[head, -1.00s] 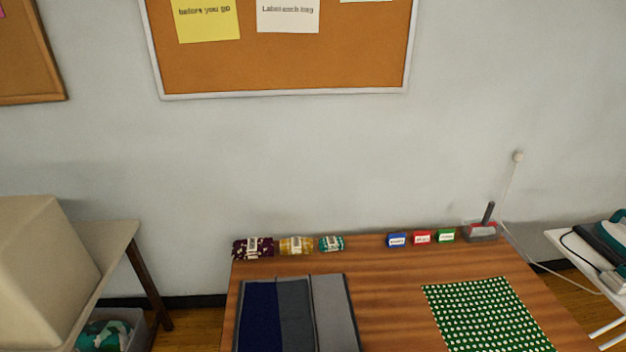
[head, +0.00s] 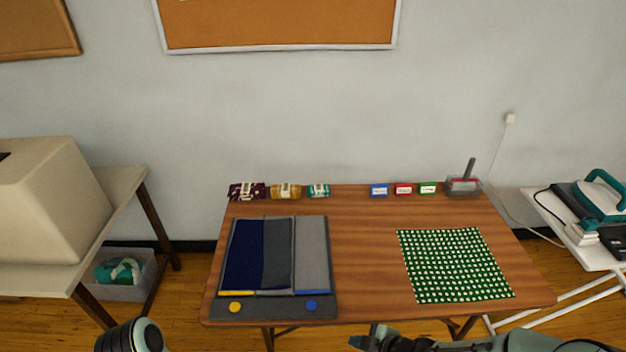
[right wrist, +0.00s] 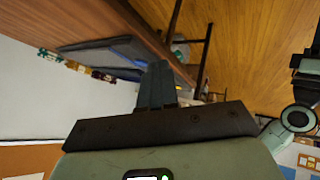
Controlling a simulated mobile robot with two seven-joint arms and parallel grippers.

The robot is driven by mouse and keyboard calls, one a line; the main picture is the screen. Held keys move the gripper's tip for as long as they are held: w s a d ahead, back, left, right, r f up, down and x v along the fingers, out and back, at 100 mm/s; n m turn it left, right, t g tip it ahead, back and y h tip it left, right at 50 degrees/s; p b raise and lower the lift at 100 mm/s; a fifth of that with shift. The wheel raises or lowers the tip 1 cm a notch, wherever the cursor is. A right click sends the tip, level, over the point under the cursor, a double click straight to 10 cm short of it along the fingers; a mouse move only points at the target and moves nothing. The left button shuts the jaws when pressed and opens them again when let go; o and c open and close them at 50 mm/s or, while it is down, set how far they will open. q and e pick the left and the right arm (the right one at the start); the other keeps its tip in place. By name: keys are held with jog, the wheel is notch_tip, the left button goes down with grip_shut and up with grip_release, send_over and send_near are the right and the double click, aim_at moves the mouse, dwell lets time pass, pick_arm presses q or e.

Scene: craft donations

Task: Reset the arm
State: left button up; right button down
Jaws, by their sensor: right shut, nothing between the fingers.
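My right gripper (head: 362,340) is at the bottom of the head view, in front of the wooden table (head: 365,290) and below its front edge. It is apart from everything on the table. In the right wrist view its fingers (right wrist: 157,85) are together and empty. Part of my left arm (head: 130,336) shows at the bottom left of the head view; its gripper does not show there.
A grey felt organiser (head: 275,308) lies on the table's left, a green dotted cloth (head: 455,265) on its right. Fabric rolls (head: 285,191), small coloured boxes (head: 403,190) and a clear tray (head: 463,188) line the back. The table's middle is clear.

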pick_arm(q)
jog(key=shift+w+a+r, duration=0.15)
jog(key=shift+w+a, duration=0.05)
jog(key=shift+w, duration=0.2)
pick_arm(e)
jog(key=s+f+m+g+h, duration=0.2)
jog(key=s+f+m+g, duration=0.5)
jog(key=s+f+m, duration=1.2)
jog(key=s+d+f, duration=0.1)
jog(key=s+f, duration=0.2)
jog(key=shift+s+f+h, duration=0.15)
jog(key=shift+f+h, duration=0.15)
dwell(1.3)
